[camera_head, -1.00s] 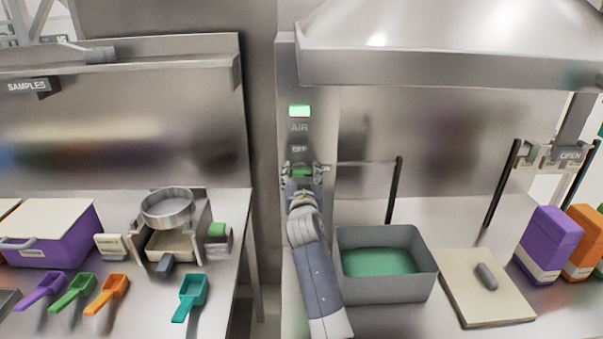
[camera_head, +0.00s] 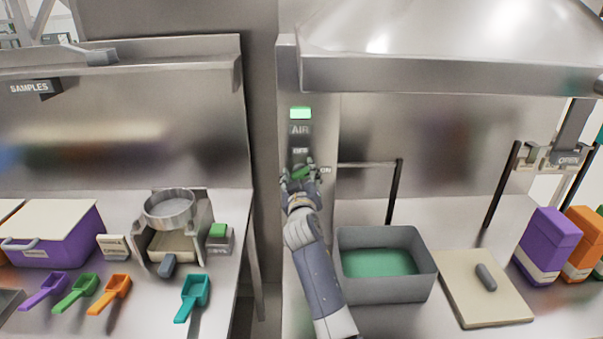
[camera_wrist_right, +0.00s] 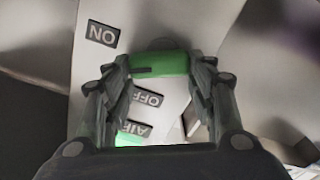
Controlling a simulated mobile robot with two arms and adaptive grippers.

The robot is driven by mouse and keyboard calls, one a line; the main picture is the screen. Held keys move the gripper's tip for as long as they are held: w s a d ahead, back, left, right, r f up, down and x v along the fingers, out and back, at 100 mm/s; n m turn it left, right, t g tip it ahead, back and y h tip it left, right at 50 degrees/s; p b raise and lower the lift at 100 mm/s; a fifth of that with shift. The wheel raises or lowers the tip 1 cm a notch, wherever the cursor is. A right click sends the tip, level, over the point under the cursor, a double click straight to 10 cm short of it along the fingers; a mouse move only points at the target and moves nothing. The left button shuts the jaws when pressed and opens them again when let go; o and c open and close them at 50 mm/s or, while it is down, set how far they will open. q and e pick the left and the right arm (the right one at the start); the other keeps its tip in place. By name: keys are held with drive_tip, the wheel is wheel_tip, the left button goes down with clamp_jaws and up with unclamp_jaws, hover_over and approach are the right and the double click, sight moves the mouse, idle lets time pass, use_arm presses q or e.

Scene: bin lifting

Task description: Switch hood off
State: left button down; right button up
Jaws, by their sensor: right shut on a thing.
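The green hood knob (camera_head: 301,173) sits on the grey switch panel (camera_head: 325,125), below the OFF label (camera_head: 299,151) and left of the ON label (camera_head: 325,170). In the head view it tilts slightly, right end higher. My right gripper (camera_head: 299,177) is shut on it, with a finger at each end. The wrist view shows the knob (camera_wrist_right: 160,63) between the two fingers, with the ON and OFF labels (camera_wrist_right: 148,97) upside down. A green lamp (camera_head: 300,113) glows above the AIR label (camera_head: 300,129). My left gripper is not in view.
The steel hood (camera_head: 440,70) overhangs the panel's right. A grey bin (camera_head: 385,290) with green contents stands right of my right forearm, beside a cutting board (camera_head: 500,305). A thin bar (camera_head: 365,163) juts out right of the panel. Scoops and a sieve (camera_head: 170,205) occupy the left bench.

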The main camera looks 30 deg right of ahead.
drive_tip(key=n, duration=0.2)
drive_tip(key=n+p, duration=0.1)
drive_tip(key=n, duration=0.2)
drive_tip(key=shift+w+a+r+n, duration=0.1)
drive_tip(key=shift+w+a+n, duration=0.05)
drive_tip(key=shift+n, duration=0.15)
drive_tip(key=n+p, duration=0.1)
drive_tip(key=n, duration=0.3)
drive_tip(key=shift+w+a+p, duration=0.1)
drive_tip(key=shift+p, duration=0.3)
drive_tip(key=shift+f+n+p, duration=0.2)
drive_tip(key=shift+n+p, duration=0.25)
drive_tip(key=shift+n, duration=1.15)
drive_tip(key=o, duration=1)
drive_tip(key=shift+w, duration=0.1)
drive_tip(key=shift+o, duration=0.2)
drive_tip(key=shift+f, duration=0.25)
